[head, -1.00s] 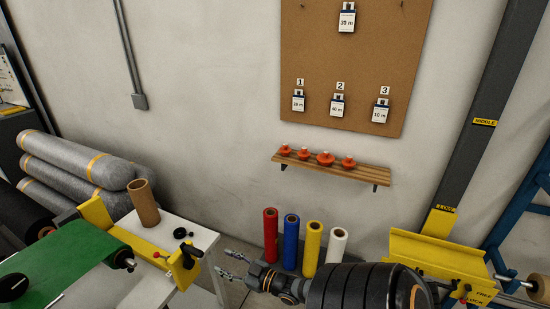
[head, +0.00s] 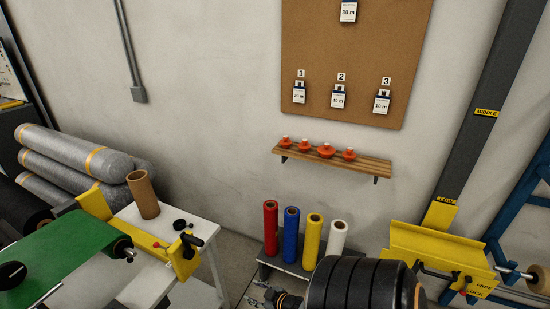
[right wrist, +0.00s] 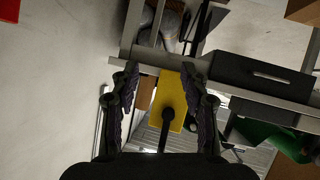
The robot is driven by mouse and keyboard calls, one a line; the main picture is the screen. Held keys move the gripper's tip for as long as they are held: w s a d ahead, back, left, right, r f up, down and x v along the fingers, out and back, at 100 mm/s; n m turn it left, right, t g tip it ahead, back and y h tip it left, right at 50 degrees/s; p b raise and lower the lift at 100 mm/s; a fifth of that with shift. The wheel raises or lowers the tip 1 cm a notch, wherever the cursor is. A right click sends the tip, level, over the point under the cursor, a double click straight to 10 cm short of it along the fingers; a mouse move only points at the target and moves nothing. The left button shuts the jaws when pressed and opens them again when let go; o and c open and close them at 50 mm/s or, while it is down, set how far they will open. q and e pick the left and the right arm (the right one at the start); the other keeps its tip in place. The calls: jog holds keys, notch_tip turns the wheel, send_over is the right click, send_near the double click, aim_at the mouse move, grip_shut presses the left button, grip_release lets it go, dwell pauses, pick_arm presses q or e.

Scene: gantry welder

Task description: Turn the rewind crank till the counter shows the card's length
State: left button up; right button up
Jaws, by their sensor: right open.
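A yellow winding bracket (head: 182,258) stands at the end of the green sheet on the white table, with a black crank-like handle (head: 193,241) on its right end. My right gripper (head: 255,297) is low at the bottom edge, right of the table and apart from the bracket. In the right wrist view its fingers (right wrist: 167,105) are open, with a black knob and rod (right wrist: 168,114) before a yellow plate between them in the picture; contact cannot be told. Cards hang on the cork board (head: 430,60): 30 m at the top (head: 348,12). No counter reading shows. My left gripper is out of view.
Numbered cards below read about 20 m, 40 m (head: 339,98) and 10 m. A shelf (head: 360,163) holds several orange knobs. Coloured rolls (head: 291,233) stand on a low grey stand behind my right arm. A yellow trough (head: 435,247) with a FREE/LOCK label is at right.

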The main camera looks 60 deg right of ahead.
jog(key=s+a+f+g+b, duration=0.1)
jog(key=s+f+g, duration=0.1)
jog(key=s+f, duration=0.3)
jog(key=s+a+f+m+g, duration=0.1)
jog(key=s+a+f+g, duration=0.1)
jog(key=s+f, duration=0.3)
jog(key=shift+a+f+g+b, duration=0.15)
jog(key=shift+f+g+b, duration=0.25)
jog(key=shift+f, duration=1.9)
jog(key=shift+s, duration=0.1)
